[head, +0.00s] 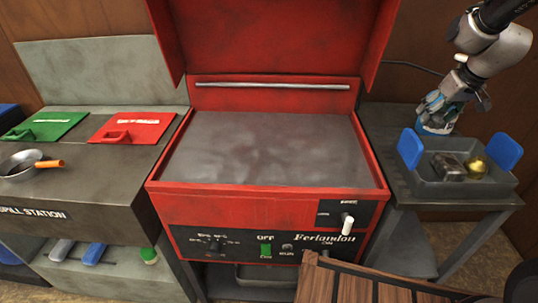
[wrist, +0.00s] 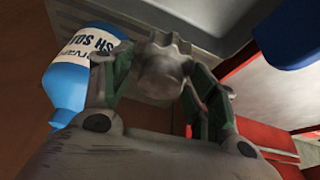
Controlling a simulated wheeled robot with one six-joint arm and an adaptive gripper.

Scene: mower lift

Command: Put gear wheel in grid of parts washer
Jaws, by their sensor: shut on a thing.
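A grey toothed gear wheel (wrist: 163,68) sits between the fingers of my gripper (wrist: 160,85) in the wrist view; the gripper is shut on it. In the head view my gripper (head: 437,100) is at the right, above the back of the grey side table; the gear wheel cannot be made out there. The red parts washer (head: 250,205) stands in the middle with its lid (head: 270,35) raised. Its basin (head: 265,150) shows a murky grey surface, and I cannot make out a grid in it.
A grey tray (head: 455,190) with blue handles holds a metal block (head: 447,166) and a brass part (head: 475,167). A blue bottle (wrist: 72,80) is close beside my gripper. At left, a spill station bench (head: 100,185) carries a pan (head: 22,165).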

